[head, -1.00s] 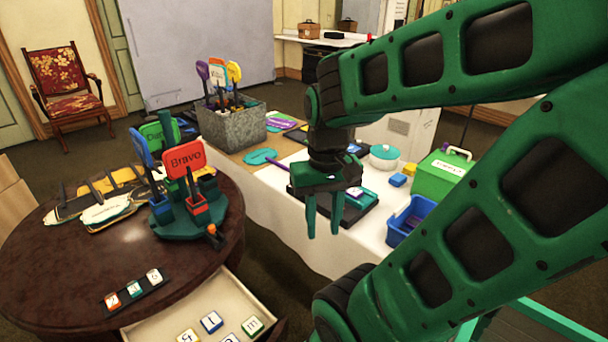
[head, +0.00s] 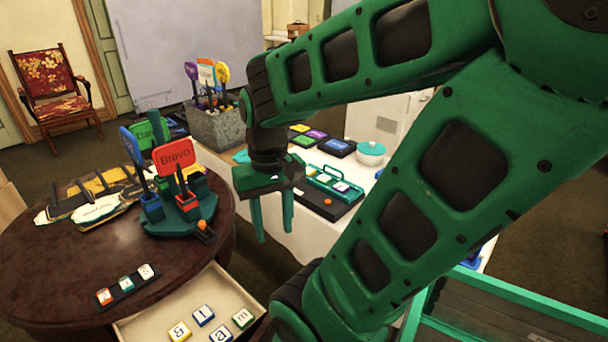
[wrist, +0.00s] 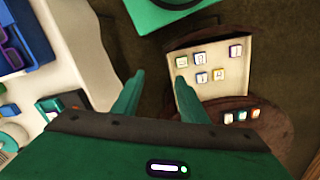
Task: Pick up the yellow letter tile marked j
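An open drawer (head: 165,322) under the round table holds several letter tiles. A yellow-edged tile (head: 179,331) lies at its left in the head view; I cannot read its letter as j for sure. In the wrist view two yellowish tiles show in the drawer, one at the left edge (wrist: 182,62) and one lower right (wrist: 220,74); their letters are too small to read. My gripper (head: 275,236) is open and empty, above and to the right of the drawer in the head view. It also shows in the wrist view (wrist: 160,76), left of the drawer.
Blue (head: 203,315) and green (head: 243,318) tiles lie near the yellow one. A black rack (head: 127,288) of three tiles sits on the round table (head: 90,262). A sign holder (head: 180,228) stands behind it. The white-covered table (head: 310,240) is behind my gripper.

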